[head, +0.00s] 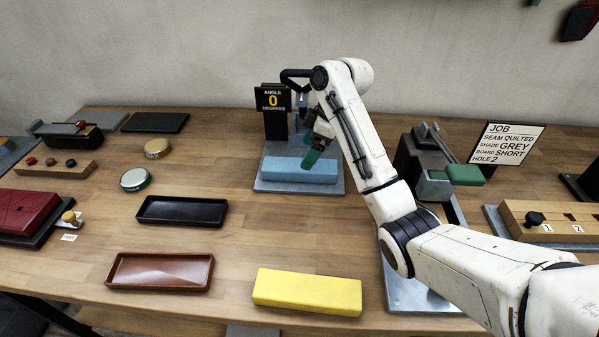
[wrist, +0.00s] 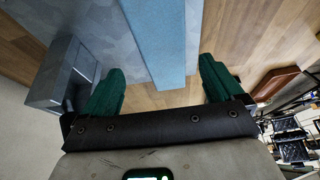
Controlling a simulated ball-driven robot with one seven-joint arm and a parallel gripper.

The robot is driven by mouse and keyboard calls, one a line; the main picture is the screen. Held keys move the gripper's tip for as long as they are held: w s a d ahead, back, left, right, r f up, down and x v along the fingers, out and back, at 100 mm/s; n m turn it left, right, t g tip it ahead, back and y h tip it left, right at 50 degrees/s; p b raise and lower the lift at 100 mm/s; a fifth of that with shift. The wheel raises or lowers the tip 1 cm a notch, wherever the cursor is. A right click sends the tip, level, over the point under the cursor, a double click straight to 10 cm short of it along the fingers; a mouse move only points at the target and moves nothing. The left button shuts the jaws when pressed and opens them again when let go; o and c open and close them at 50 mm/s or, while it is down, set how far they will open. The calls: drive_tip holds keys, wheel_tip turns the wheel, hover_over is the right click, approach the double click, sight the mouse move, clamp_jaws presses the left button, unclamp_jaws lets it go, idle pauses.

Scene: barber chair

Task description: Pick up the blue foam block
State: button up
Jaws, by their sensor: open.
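The light blue foam block (head: 298,170) lies flat on a grey metal plate (head: 262,187) near the middle of the workbench. My gripper (head: 312,157) has green fingers and is at the block's right half in the head view; I cannot tell there whether it touches. In the wrist view, my gripper (wrist: 158,82) is open, with one finger on each side. The block shows there too (wrist: 158,40), as a long strip between the fingers, with gaps on both sides. Nothing is held.
A black post with an "ANGLE 0 DEGREES" sign (head: 272,98) stands behind the block. A yellow block (head: 307,291) lies at the front edge. A black tray (head: 182,201) and a brown tray (head: 160,257) lie to the left. A lever device (head: 425,165) stands right of my arm.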

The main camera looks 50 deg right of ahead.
sight(300, 170)
drive_tip(key=x, duration=0.5)
drive_tip(key=shift+s+a+p, duration=0.15)
drive_tip(key=shift+p, duration=0.15)
drive_tip(key=c, duration=1.2)
drive_tip(key=shift+r, duration=0.15)
drive_tip(key=shift+c, duration=0.2)
